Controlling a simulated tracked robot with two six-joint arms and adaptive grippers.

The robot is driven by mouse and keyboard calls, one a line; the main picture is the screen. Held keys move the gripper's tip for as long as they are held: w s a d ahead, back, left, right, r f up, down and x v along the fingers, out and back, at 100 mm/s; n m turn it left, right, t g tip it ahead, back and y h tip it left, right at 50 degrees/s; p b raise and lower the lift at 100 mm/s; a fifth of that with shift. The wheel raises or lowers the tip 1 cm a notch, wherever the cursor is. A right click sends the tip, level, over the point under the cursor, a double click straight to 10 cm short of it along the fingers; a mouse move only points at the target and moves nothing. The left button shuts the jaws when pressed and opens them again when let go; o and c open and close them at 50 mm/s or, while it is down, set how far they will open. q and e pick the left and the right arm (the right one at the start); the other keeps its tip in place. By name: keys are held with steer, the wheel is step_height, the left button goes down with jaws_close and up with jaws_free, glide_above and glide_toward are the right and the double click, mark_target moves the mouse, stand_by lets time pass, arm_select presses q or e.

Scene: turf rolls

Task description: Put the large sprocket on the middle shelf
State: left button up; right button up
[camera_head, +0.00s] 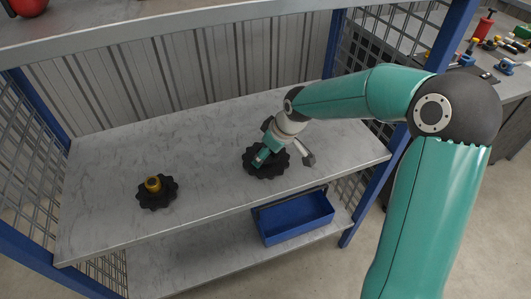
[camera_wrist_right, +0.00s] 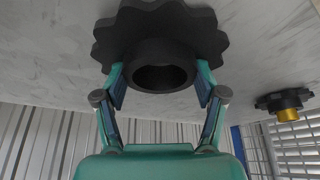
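The large sprocket, dark and toothed with a raised hollow hub, lies flat on the middle shelf (camera_head: 215,200), right of centre in the head view (camera_head: 274,172). It fills the top of the right wrist view (camera_wrist_right: 158,22). My right gripper (camera_head: 262,157) is over it. In the right wrist view my gripper's fingers (camera_wrist_right: 160,76) stand on either side of the hub, very close to it; whether they press on it cannot be told. The arm and gripper hide part of the sprocket. My left gripper is not in view.
A smaller dark sprocket with a brass-yellow hub (camera_head: 154,188) lies on the shelf to the left; it also shows in the right wrist view (camera_wrist_right: 287,103). A blue bin (camera_head: 292,219) is on the shelf below. Blue posts and mesh sides bound the shelf; its middle is clear.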

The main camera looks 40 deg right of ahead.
steer(key=shift+o, duration=1.2)
steer(key=shift+r, duration=0.15)
steer(key=p+v, duration=0.1)
steer(key=v, duration=1.1)
steer(key=shift+p, duration=0.3)
